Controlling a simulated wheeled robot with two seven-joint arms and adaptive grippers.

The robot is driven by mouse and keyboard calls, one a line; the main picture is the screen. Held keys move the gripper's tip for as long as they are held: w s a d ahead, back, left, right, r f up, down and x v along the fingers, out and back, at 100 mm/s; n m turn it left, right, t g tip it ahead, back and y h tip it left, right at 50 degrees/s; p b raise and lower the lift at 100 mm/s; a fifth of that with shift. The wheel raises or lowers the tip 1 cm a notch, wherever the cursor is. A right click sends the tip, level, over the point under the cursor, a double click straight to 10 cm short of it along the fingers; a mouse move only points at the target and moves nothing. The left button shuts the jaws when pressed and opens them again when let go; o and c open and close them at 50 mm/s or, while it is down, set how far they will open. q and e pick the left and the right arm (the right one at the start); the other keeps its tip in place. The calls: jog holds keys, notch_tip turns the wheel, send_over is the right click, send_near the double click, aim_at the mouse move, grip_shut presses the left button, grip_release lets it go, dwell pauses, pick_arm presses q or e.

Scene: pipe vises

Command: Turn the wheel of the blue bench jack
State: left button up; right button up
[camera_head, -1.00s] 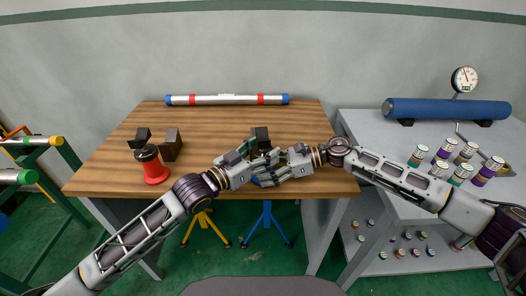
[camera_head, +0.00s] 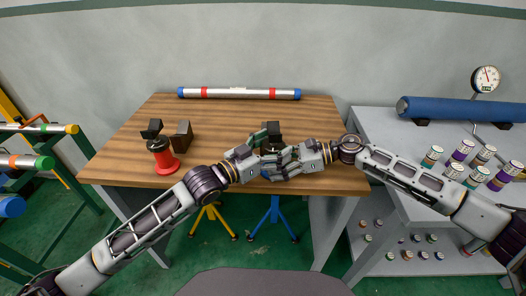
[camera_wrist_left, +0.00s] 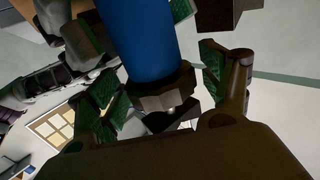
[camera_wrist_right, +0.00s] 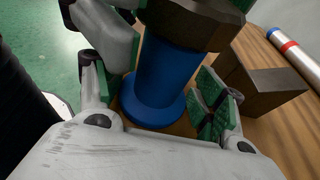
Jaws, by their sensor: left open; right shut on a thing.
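The blue bench jack (camera_head: 266,174) stands near the front edge of the wooden table, mostly hidden behind my grippers. In the right wrist view its blue body and round flared base (camera_wrist_right: 158,95) show below a dark faceted wheel (camera_wrist_right: 195,22). My right gripper (camera_wrist_right: 155,95) is shut on the blue body, with green pads on both sides. In the left wrist view the dark wheel (camera_wrist_left: 162,92) lies between the spread fingers of my left gripper (camera_wrist_left: 160,80), which is open around it. My left gripper (camera_head: 265,150) is just above my right gripper (camera_head: 275,163).
A red jack (camera_head: 162,158) stands left on the wooden table (camera_head: 220,120), near dark blocks (camera_head: 182,136). Another dark block (camera_head: 272,130) is behind the blue jack. A white pipe (camera_head: 240,93) lies at the back. A grey bench (camera_head: 385,150) carries several small cylinders and a blue pipe (camera_head: 455,109).

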pick_arm(q)
jog(key=shift+s+a, duration=0.1)
pick_arm(e)
jog(key=shift+r, duration=0.1)
pick_arm(q)
jog(key=v, duration=1.1)
jog(key=shift+s+a, duration=0.2)
jog(key=shift+a, duration=0.05)
pick_arm(e)
jog(key=shift+s, duration=0.1)
dwell(0.4)
jog(key=o, duration=0.8)
jog(key=shift+o, duration=0.2)
jog(key=shift+d, duration=0.1)
jog(key=shift+v, duration=5.85)
pick_arm(q)
jog(key=shift+s+f, duration=0.1)
pick_arm(e)
jog(key=shift+s, duration=0.1)
